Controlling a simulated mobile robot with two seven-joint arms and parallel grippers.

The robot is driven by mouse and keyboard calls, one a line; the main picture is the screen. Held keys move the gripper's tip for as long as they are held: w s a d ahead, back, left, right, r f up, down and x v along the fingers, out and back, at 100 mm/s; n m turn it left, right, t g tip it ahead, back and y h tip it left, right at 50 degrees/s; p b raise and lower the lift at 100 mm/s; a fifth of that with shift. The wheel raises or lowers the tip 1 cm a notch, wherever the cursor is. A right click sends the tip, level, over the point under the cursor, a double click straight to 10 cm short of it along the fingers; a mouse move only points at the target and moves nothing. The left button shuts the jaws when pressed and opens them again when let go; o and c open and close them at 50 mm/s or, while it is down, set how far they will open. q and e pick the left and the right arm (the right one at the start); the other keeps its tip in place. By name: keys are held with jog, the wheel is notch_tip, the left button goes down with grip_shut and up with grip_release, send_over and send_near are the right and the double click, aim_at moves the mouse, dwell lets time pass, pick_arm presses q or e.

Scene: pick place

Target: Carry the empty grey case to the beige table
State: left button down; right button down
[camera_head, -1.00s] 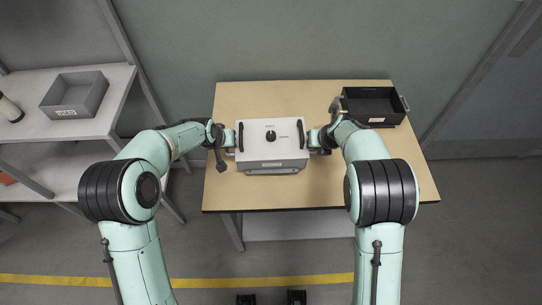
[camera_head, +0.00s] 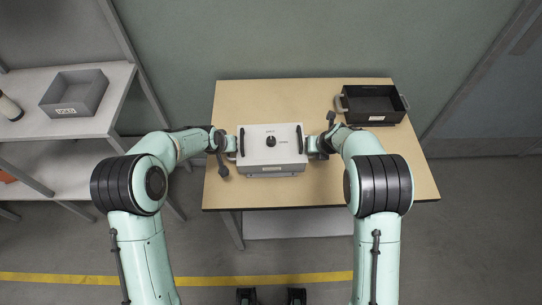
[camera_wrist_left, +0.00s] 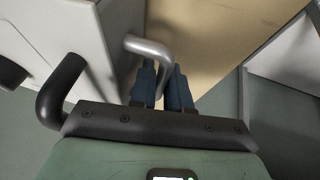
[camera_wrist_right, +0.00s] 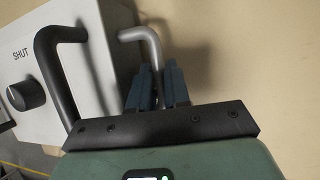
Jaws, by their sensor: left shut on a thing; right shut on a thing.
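The light grey case (camera_head: 271,160) is upright over the middle of the beige table (camera_head: 330,180). A black knob and two black bar handles are on its top; its inside is hidden. My left gripper (camera_head: 232,147) is shut on the metal side handle (camera_wrist_left: 148,48) at the case's left; its fingers (camera_wrist_left: 165,80) straddle the bar. My right gripper (camera_head: 314,145) is shut on the matching handle (camera_wrist_right: 143,38) at the right, with its fingers (camera_wrist_right: 158,78) around it. I cannot tell whether the case's underside touches the table.
A black open bin (camera_head: 374,117) sits at the table's back right. The table's front right is clear. A wall stands behind the table.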

pick_arm(q)
jog(key=shift+f, duration=0.25)
pick_arm(e)
jog(key=shift+f, duration=0.25)
pick_arm(q)
jog(key=c, duration=1.1)
grip_release()
pick_arm(e)
jog(key=c, duration=1.1)
grip_release()
jog(key=shift+a, duration=0.1)
pick_arm(q)
jog(key=shift+r, duration=0.1)
jog(key=shift+s+r, duration=0.1)
jog(key=shift+r, duration=0.15)
jog(key=v, duration=0.7)
jog(key=shift+s+a, duration=0.15)
pick_arm(e)
jog(key=v, duration=1.2)
